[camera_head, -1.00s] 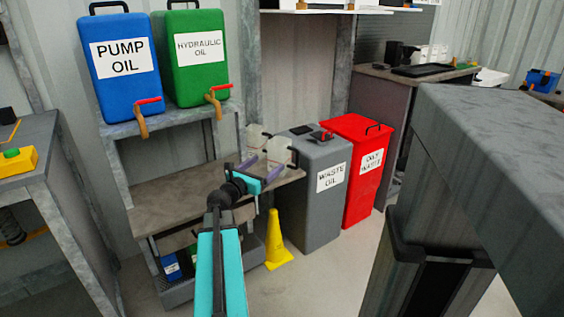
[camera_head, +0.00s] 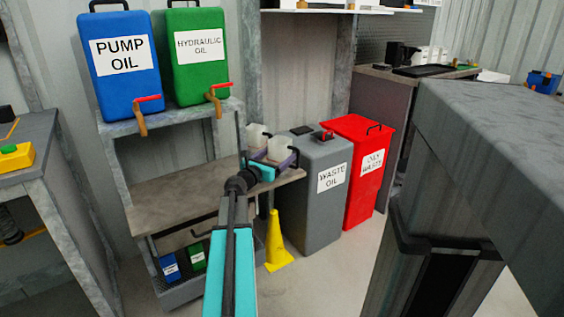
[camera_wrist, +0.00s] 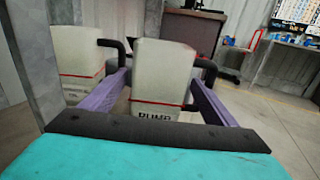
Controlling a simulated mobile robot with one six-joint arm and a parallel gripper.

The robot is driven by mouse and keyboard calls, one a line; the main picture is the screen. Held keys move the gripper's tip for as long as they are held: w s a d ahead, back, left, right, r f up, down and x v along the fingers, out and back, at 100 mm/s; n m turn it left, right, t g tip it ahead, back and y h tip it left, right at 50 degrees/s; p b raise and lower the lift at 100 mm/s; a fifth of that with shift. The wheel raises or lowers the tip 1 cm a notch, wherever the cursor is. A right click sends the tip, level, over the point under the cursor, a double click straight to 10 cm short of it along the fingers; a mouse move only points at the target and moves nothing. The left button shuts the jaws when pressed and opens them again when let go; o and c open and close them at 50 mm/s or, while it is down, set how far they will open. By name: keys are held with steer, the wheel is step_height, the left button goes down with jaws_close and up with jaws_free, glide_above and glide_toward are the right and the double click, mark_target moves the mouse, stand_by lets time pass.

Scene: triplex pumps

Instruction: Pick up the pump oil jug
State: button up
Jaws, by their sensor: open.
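The pump oil jug (camera_wrist: 163,72) is a whitish, translucent jug with a red line and a partly hidden label reading "PUMP". It stands upright in the middle of the wrist view and looks to be the right-hand jug (camera_head: 280,149) on the bench in the head view. My gripper (camera_wrist: 160,90) is open, with one purple finger on each side of the jug. I cannot tell whether the fingers touch it. My gripper also shows in the head view (camera_head: 277,158). The bar of my gripper hides the jug's lower part.
A second similar jug (camera_wrist: 78,60) stands close on the left. A grey waste oil bin (camera_head: 318,205) and a red bin (camera_head: 363,165) stand to the right. A metal post (camera_head: 250,75) rises behind the bench (camera_head: 180,200). A yellow cone (camera_head: 275,240) stands below.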

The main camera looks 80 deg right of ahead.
steer(key=shift+s+d+f+b, duration=0.1)
steer(key=shift+s+d+b, duration=0.05)
steer(key=shift+d+b, duration=0.2)
steer(key=shift+s+d+f+b, duration=0.1)
steer(key=shift+d+b, duration=0.1)
steer(key=shift+d, duration=0.25)
steer(key=shift+b+x, duration=0.7)
steer(key=shift+x, duration=1.05)
steer(key=c, duration=1.2)
steer(key=shift+r, duration=0.2)
step_height(320, 180, up, 28)
steer(key=p, duration=1.1)
steer(key=shift+f, duration=0.15)
